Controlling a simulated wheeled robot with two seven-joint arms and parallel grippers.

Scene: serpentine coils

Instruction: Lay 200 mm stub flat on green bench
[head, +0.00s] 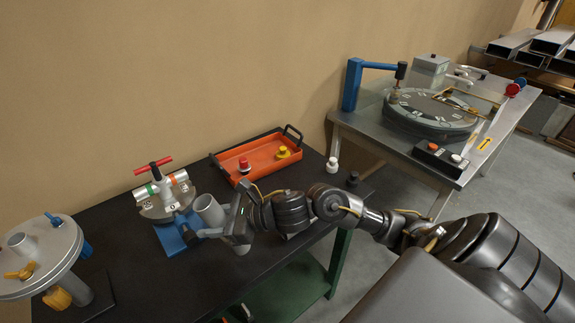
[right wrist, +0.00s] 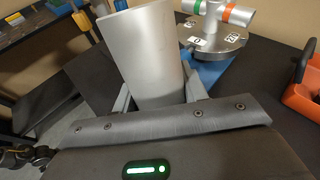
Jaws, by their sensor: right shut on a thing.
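The stub, a plain grey metal tube (head: 208,210), also fills the upper middle of the right wrist view (right wrist: 142,55). My right gripper (head: 215,231) is shut on it, with a finger on either side in the right wrist view (right wrist: 158,98). The tube stands roughly upright, leaning somewhat, and does not lie flat. It is over the green bench's dark top (head: 150,285), and I cannot tell whether its lower end touches. The bench has green legs (head: 340,262). My left gripper is not in view.
A valve fixture with a red handle (head: 153,168) stands on a blue plate (head: 170,238) just behind the tube. A flanged disc fixture (head: 42,255) is at left. An orange tray (head: 262,158) is at the back. The bench's front middle is bare. A steel table (head: 375,128) stands at right.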

